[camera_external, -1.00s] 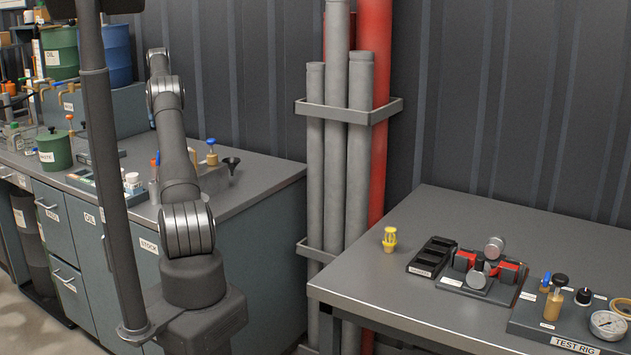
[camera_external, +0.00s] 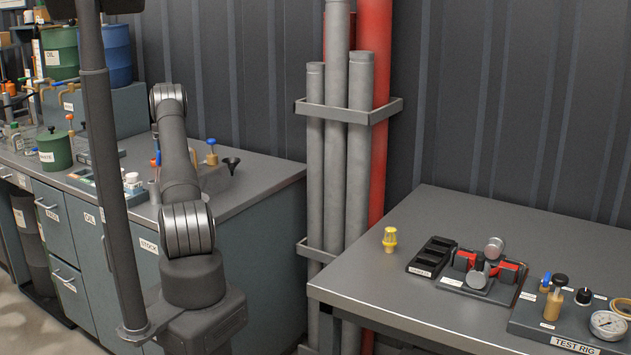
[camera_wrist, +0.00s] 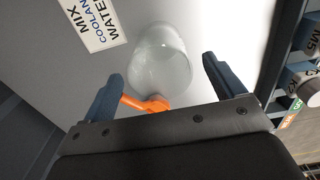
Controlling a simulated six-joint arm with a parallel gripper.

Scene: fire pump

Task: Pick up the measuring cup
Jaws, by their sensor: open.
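The measuring cup (camera_wrist: 160,55) shows in the wrist view as a clear, rounded vessel with an orange handle (camera_wrist: 146,103) on the side toward my gripper. My gripper (camera_wrist: 162,72) is open, with one dark blue finger on either side of the cup's near part and the handle between them. The cup appears between and beyond the fingertips; I cannot tell whether the fingers touch it. In the external view my gripper is hidden behind my arm, and I cannot make out the cup there.
A label (camera_wrist: 93,22) reading mix, coolant, water lies left of the cup.

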